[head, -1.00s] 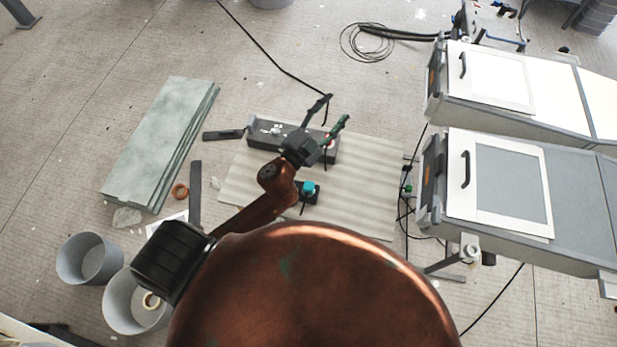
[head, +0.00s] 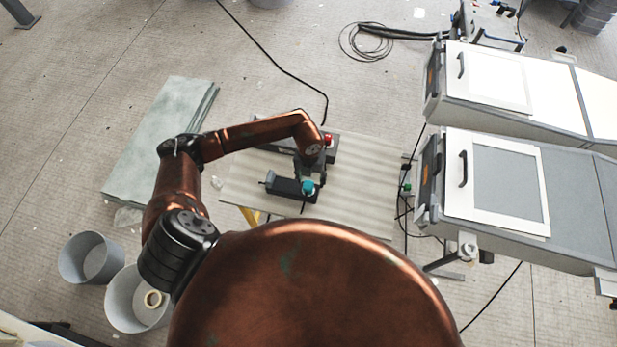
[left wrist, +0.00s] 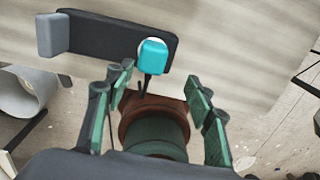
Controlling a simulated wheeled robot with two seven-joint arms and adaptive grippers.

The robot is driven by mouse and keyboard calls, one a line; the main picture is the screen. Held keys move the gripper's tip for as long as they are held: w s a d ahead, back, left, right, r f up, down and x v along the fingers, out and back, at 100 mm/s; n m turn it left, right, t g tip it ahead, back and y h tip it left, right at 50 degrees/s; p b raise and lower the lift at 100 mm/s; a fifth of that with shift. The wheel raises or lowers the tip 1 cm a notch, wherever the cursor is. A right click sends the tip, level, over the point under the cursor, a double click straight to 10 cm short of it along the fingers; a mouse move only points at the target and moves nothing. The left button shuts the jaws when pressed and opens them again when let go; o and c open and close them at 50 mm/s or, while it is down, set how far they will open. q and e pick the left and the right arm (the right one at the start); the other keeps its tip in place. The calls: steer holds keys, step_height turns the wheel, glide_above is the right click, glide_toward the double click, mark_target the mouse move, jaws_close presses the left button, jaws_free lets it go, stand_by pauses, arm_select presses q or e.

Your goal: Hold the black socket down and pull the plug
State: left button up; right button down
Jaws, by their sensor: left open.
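The black socket (head: 284,187) is a long dark block on the pale ribbed board. The teal plug (head: 308,186) sits at its right end. In the left wrist view the socket (left wrist: 105,36) lies across the top with a grey end piece at left, and the plug (left wrist: 153,57) stands at its right part with a dark cable running down. My left gripper (head: 310,174) is open, pointing down just behind the plug. In the left wrist view its fingers (left wrist: 156,82) are spread below the plug, with nothing seen gripped. My right gripper is not in view.
A grey box with a red knob (head: 328,140) stands behind the socket, partly hidden by my left arm. The pale board (head: 360,190) is clear at right. Grey-white cabinets (head: 500,185) stand further right. Buckets (head: 90,258) and a green-grey slab (head: 150,130) are at left.

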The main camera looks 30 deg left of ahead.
mark_target(308, 185)
arm_select(q)
steer(key=shift+a+f, duration=0.15)
steer(key=shift+a, duration=0.4)
steer(key=shift+a+f, duration=0.1)
steer(key=shift+f, duration=3.65)
steer(key=shift+c, duration=0.6)
jaws_close()
